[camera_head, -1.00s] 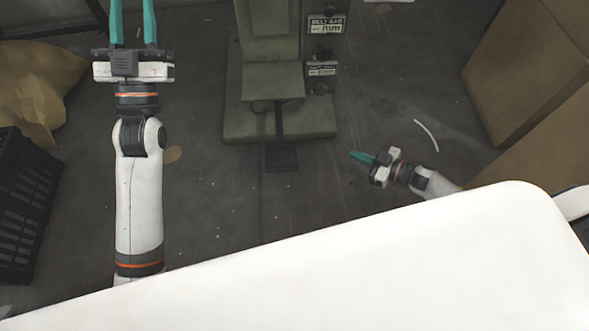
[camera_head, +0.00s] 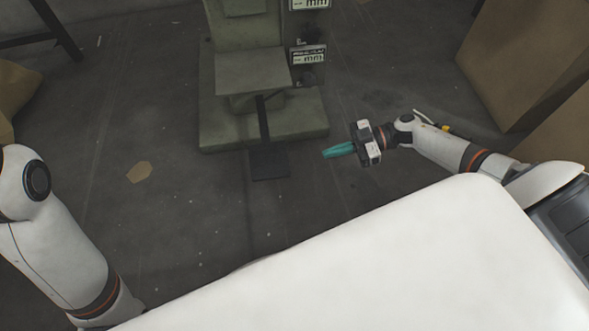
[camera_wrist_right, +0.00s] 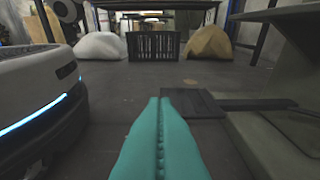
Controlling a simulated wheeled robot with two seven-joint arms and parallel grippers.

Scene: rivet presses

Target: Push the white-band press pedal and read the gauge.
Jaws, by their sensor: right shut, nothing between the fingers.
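A green press (camera_head: 250,75) stands on the floor at the top middle of the head view. Its dark flat pedal (camera_head: 270,163) sticks out in front of its base on a thin bar. The pedal also shows in the right wrist view (camera_wrist_right: 195,103), just beyond and right of the fingertips. My right gripper (camera_head: 326,154) is shut and empty, its teal fingers pointing left, to the right of the pedal and apart from it. In the wrist view the shut fingers (camera_wrist_right: 160,100) fill the lower middle. No white band or gauge face can be made out. My left gripper is out of view.
Labelled boxes (camera_head: 308,52) are on the press's right side. Large brown boxes (camera_head: 520,60) stand at the right. A black crate (camera_wrist_right: 153,45) and sacks (camera_wrist_right: 208,43) lie far ahead in the wrist view. The floor left of the pedal is mostly clear, with one brown scrap (camera_head: 139,172).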

